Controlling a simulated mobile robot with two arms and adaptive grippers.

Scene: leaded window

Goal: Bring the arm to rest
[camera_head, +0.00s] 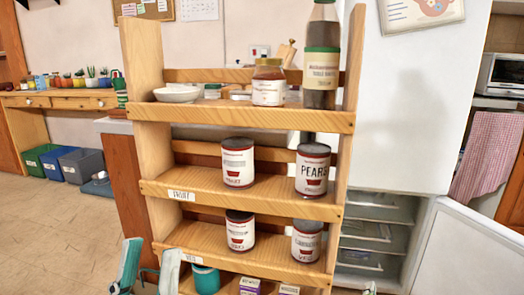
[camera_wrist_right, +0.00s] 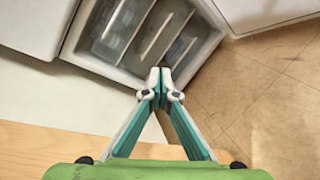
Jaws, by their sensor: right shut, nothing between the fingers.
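My left gripper (camera_head: 152,246) shows at the bottom left of the head view, in front of the lower left side of the wooden shelf (camera_head: 240,116). Its two teal and white fingers stand apart, with nothing seen between them. My right gripper (camera_wrist_right: 160,75) is in the right wrist view, its fingertips together and empty. It points toward an open fridge (camera_wrist_right: 140,35) with drawers inside. In the head view only a small tip at the bottom edge, right of the shelf, seems to belong to it.
The shelf holds several cans, including a PEARS can (camera_head: 312,170), a jar (camera_head: 268,85), a tall bottle (camera_head: 321,60) and a white bowl (camera_head: 177,94). The open fridge door (camera_head: 458,255) juts out at right. Floor (camera_head: 60,225) is clear at left.

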